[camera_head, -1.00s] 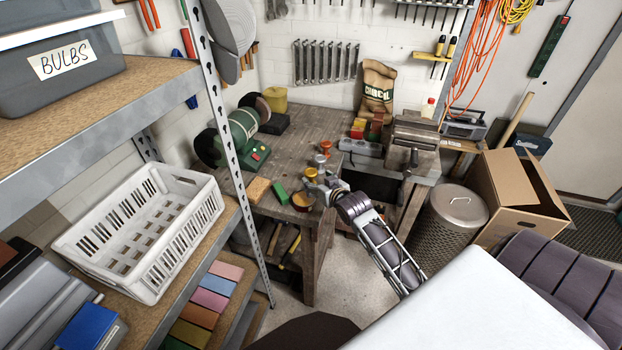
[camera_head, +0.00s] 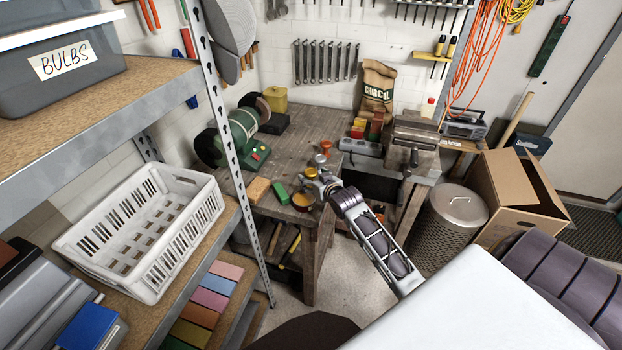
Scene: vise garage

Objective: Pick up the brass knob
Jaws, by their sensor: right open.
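The brass knob (camera_head: 310,173) is a small golden knob standing upright on the wooden workbench (camera_head: 290,150), near its right edge. A silver knob (camera_head: 320,159) and a copper-red knob (camera_head: 326,147) stand just behind it. My right gripper (camera_head: 316,181) is open, right at the front of the brass knob; I cannot tell whether the fingers touch it or are around it. The gripper hides part of the knob's lower side. My left gripper is not in view.
A green bench grinder (camera_head: 240,128) stands at the back left. A vise (camera_head: 412,135) is to the right. The bench's middle is clear.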

